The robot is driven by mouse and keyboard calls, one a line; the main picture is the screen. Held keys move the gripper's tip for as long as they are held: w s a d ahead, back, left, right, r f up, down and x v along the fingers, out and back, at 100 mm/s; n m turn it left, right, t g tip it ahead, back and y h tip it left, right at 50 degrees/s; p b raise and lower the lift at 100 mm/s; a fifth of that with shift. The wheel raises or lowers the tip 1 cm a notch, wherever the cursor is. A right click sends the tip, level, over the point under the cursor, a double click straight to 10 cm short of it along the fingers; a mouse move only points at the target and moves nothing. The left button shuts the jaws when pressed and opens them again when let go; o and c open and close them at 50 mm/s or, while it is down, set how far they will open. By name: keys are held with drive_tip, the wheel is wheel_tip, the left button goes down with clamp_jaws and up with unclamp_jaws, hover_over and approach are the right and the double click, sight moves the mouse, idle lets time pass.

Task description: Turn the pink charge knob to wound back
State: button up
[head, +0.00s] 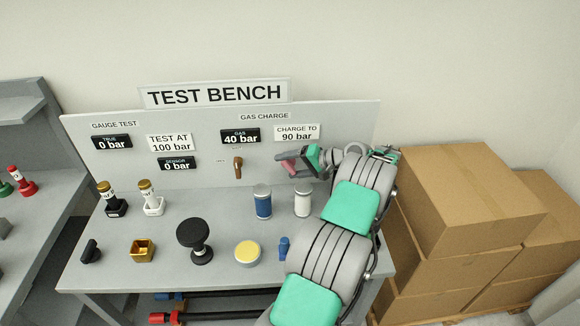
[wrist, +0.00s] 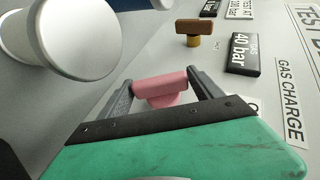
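The pink charge knob (wrist: 160,88) is a bar-shaped handle with a smaller pink part below it in the wrist view. My gripper (wrist: 160,84) has its two dark fingers at opposite ends of the bar, with no clear gap on either side, so it looks shut on the knob. In the head view my gripper (head: 286,162) is at the right part of the panel, below the "CHARGE TO 90 bar" label (head: 297,132). Only a little of the pink knob (head: 290,167) shows there. The gas display (head: 240,135) reads 40 bar.
A brown knob (head: 238,166) is on the panel to the left. Blue (head: 262,203) and white (head: 303,203) cylinders stand on the bench below my gripper. Cardboard boxes (head: 460,200) are stacked at the right, close to my arm.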

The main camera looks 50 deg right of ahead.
drive_tip(key=o, duration=0.3)
